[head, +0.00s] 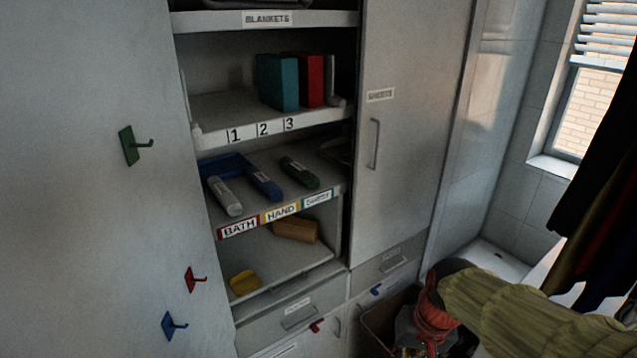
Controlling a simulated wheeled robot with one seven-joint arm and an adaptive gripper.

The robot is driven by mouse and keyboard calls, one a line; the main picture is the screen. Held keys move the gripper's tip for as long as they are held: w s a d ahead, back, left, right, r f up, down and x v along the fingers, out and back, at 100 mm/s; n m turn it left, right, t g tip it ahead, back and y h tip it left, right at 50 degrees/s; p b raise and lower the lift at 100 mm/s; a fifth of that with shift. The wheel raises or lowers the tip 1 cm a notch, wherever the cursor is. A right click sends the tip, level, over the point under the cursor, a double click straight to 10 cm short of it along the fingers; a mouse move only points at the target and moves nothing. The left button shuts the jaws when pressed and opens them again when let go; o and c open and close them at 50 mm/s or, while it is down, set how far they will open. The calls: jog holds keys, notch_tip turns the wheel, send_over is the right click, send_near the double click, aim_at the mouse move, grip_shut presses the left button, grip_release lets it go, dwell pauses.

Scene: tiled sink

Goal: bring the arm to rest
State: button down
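My arm (520,315) reaches in from the lower right, in an olive ribbed cover. It ends in a dark rounded joint, with a reddish part (432,312) bending down from it. This end is in front of the lower right cupboard, over or beside an open brown bin (378,322). Dark and grey shapes around it are hard to tell apart. My gripper's fingers cannot be made out there, so whether they are open or hold anything is unclear.
An open cupboard holds teal (278,82) and red (311,80) boxes, rolled items (262,184), a brown block (295,229) and a yellow item (244,282) on shelves. A closed door (405,150) stands right. Dark cloths (590,220) hang at right.

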jog(key=s+d+r+n+t+h, duration=0.1)
jog(key=s+r+t, duration=0.3)
jog(key=s+r, duration=0.5)
jog(key=shift+d+r+n, duration=0.4)
jog(key=shift+d+r, duration=0.05)
jog(key=shift+d, duration=0.4)
jog(key=shift+s, duration=0.1)
